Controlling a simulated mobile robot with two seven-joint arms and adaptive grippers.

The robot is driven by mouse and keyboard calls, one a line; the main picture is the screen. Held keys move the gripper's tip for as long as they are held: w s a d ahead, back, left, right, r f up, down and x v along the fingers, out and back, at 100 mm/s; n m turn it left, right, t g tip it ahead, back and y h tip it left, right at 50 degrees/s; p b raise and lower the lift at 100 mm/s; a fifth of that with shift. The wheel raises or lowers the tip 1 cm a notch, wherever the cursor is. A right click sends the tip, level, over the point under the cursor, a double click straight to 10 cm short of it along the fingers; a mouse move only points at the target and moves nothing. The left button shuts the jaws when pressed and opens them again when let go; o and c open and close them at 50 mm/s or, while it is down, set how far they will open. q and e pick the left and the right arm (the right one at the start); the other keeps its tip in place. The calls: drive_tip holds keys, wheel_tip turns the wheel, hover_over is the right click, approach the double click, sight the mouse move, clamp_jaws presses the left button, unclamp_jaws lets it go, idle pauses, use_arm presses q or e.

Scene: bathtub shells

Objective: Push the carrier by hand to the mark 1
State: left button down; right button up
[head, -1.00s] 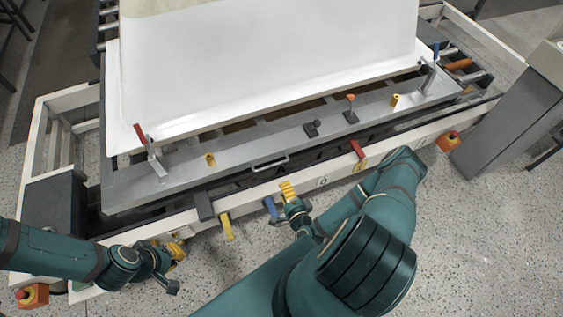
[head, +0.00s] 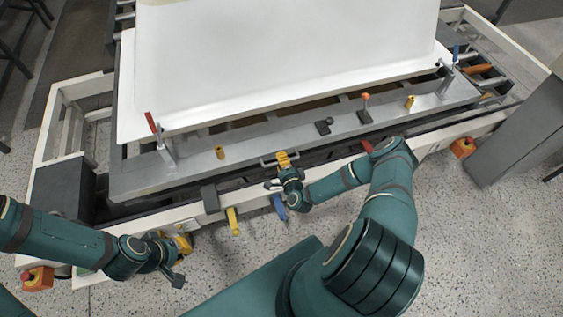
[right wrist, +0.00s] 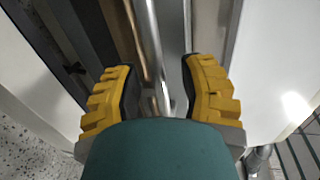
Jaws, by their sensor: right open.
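The carrier (head: 140,180) is a grey metal frame on the roller line, bearing a large white tub shell (head: 260,60). A bar handle (head: 267,162) sits on its near side. My right gripper (head: 284,160) is at this handle. In the right wrist view the open yellow fingers (right wrist: 160,68) stand on either side of the handle's metal bar (right wrist: 148,45), with gaps showing. My left gripper (head: 178,245) hangs at the lower left, apart from the carrier; its finger opening is unclear. I cannot make out mark 1; my right arm covers part of the front rail.
The white front rail (head: 130,232) carries a yellow lever (head: 233,221), a blue lever (head: 279,206) and a red lever (head: 367,146). Red-buttoned orange boxes stand at left (head: 38,278) and right (head: 462,147). A grey cabinet (head: 510,135) stands at right.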

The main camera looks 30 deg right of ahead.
clamp_jaws()
drive_tip(key=shift+d, duration=0.15)
drive_tip(key=shift+s+d+b, duration=0.15)
drive_tip(key=shift+d+b, duration=0.25)
drive_tip(key=shift+d, duration=0.35)
unclamp_jaws()
drive_tip(key=shift+s+a, duration=0.1)
